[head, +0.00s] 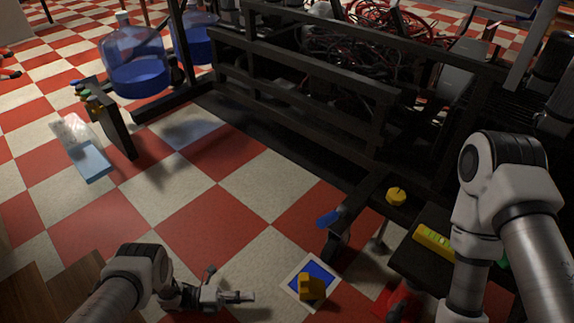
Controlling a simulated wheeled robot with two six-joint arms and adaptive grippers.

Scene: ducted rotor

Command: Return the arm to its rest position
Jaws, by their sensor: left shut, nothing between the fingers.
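My left arm comes in at the bottom left, and its gripper (240,297) points right, low in the picture. Its fingers are together with nothing between them. The gripper is left of a white-edged blue square (299,270) with a yellow block (312,287) on it, and apart from both. My right arm rises at the right edge, bends at a white and dark joint and runs back down out of the picture. Its gripper is not in view.
A dark bench (398,248) at the lower right bears a yellow knob (396,196) and a yellow-green level (434,241). A dark frame (300,95) with tangled cables stands behind. Blue-based bottles (138,75) are at the upper left. The checkered floor (210,215) between is clear.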

